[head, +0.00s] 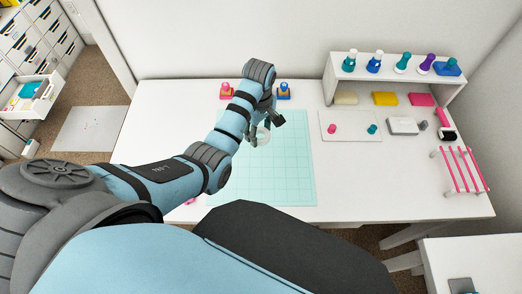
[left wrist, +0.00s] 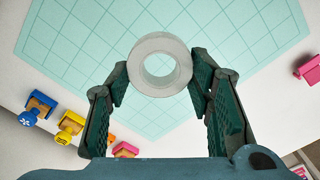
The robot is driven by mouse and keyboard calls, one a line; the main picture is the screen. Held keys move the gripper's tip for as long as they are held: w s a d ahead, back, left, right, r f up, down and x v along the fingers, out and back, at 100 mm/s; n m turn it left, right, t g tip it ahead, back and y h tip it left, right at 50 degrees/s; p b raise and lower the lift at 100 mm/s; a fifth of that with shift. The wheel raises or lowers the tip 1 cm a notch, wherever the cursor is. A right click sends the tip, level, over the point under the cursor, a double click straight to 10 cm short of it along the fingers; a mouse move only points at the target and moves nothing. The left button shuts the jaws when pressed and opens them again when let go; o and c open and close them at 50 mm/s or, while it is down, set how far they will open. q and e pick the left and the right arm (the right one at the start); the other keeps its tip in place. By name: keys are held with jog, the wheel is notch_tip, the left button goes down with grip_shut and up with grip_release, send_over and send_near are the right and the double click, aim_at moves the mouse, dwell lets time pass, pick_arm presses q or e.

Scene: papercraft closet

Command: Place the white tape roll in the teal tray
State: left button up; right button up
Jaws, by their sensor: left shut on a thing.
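The white tape roll (left wrist: 138,68) is a pale ring with an open hole, seen between the fingertips in the left wrist view. It also shows in the head view (head: 263,134), partly hidden by the fingers. My left gripper (head: 262,138) is shut on the tape roll and holds it over the teal grid mat (head: 285,180). I cannot tell the exact height above the mat. A small teal item (head: 30,89) lies in an open drawer at the far left; it is too small to tell whether it is the teal tray. My right gripper is not in view.
The white desk (head: 360,190) has stamps at its back edge. A shelf (head: 390,68) with several stamps and ink pads stands at the back right. A pink rack (head: 460,170) stands at the right edge. The drawer cabinet (head: 30,45) stands apart at the left.

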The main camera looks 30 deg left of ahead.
pick_arm(q)
send_over(260, 151)
jog(key=f, duration=0.4)
jog(key=shift+s+b, duration=0.25)
jog(key=shift+b, duration=0.15)
jog(key=f, duration=0.2)
jog(key=w+f+b, duration=0.1)
jog(key=f, duration=0.2)
jog(key=shift+w+f+b, duration=0.1)
jog(key=shift+b, duration=0.2)
jog(key=shift+f, duration=0.1)
jog(key=shift+c, duration=0.4)
jog(key=shift+s+r, duration=0.25)
jog(key=shift+s, duration=0.05)
jog(key=shift+f, duration=0.25)
jog(key=o, duration=0.9)
jog(key=shift+w, duration=0.1)
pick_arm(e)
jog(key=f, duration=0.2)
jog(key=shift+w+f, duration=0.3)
